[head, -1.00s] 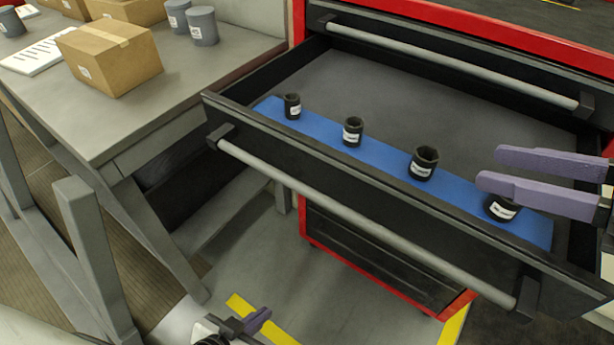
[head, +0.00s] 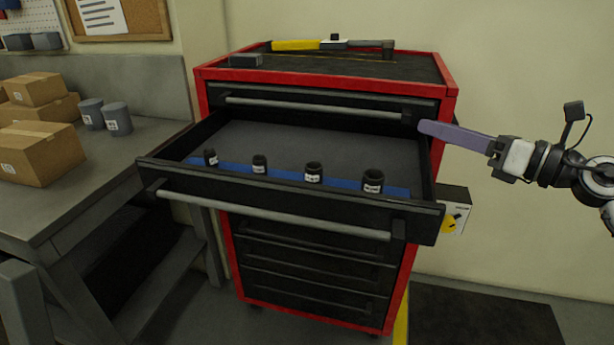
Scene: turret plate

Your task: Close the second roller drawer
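The second roller drawer (head: 290,213) of the red and black cabinet is pulled far out, with a long grey bar handle (head: 270,215) across its front. Inside, a blue strip (head: 285,175) holds several black sockets, one of them a socket (head: 373,181) at the right end. My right gripper (head: 425,128) comes in from the right, its purple finger pointing left, and its tip overlaps the cabinet's right side in the picture, above the drawer. Contact cannot be told. Only one finger shows clearly, so its opening cannot be told. My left gripper is out of view.
The top drawer (head: 320,106) is closed, and so are the lower drawers (head: 310,265). A tool with a yellow handle (head: 296,45) lies on the cabinet top. A grey workbench (head: 130,150) with boxes (head: 35,150) stands at left. The wall side at right is open.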

